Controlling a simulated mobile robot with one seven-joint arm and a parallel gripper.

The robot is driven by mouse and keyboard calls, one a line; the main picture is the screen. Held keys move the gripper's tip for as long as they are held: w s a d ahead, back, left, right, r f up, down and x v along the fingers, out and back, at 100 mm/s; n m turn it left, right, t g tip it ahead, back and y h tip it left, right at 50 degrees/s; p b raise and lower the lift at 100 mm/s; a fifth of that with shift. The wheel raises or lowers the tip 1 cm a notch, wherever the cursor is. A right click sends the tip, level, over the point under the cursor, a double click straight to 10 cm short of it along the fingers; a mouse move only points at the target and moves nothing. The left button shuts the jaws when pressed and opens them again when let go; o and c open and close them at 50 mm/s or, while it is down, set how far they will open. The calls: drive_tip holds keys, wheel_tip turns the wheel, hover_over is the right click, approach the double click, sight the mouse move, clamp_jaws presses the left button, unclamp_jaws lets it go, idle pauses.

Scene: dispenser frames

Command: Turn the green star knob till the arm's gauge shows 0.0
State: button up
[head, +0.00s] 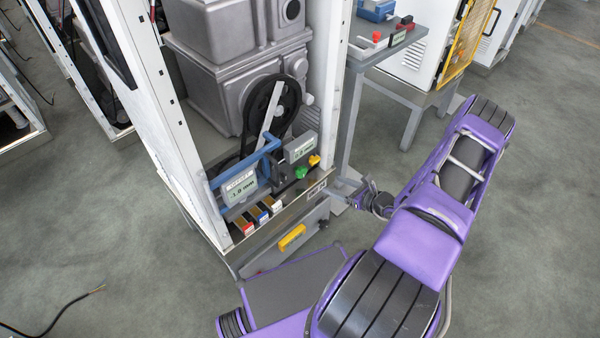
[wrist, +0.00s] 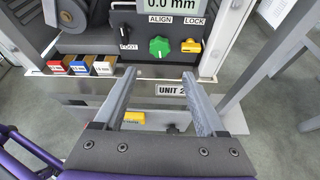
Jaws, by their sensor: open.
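The green star knob (wrist: 159,47) sits on the dark panel in the wrist view, under the word ALIGN. It also shows in the head view (head: 301,172). Just above it, a display (wrist: 172,4), cut by the top edge, reads 0.0 mm. In the head view, a grey box's display (head: 303,149) above the knob is too small to read surely. A blue-handled unit's screen (head: 241,187) at left seems to read 1.8 mm, its sign unclear. My gripper (wrist: 158,76) is open and empty, its fingers pointing at the panel below the knob, apart from it.
A yellow knob (wrist: 191,45) marked LOCK is close right of the green one; a dark knob (wrist: 124,37) is left. Red, blue and white-labelled blocks (wrist: 80,67) sit further left. A yellow handle (head: 292,237) is below. White cabinet posts flank the opening.

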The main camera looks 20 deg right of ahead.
sight(303, 173)
drive_tip(key=b+x, duration=0.2)
drive_tip(key=x, duration=1.4)
drive_tip(key=shift+w+a+f+b, duration=0.15)
drive_tip(key=shift+w+b, duration=0.15)
drive_tip(key=c, duration=1.1)
drive_tip(key=shift+o, duration=0.2)
drive_tip(key=n+h+p, duration=0.1)
drive_tip(key=n+p, duration=0.1)
drive_tip(key=shift+s+a+t+h+p, duration=0.1)
drive_tip(key=shift+t+h+p, duration=0.2)
drive_tip(key=shift+n+t+h+p, duration=0.4)
drive_tip(key=shift+n+h+p, duration=0.3)
drive_tip(key=shift+n, duration=0.9)
drive_tip(key=shift+f, duration=0.1)
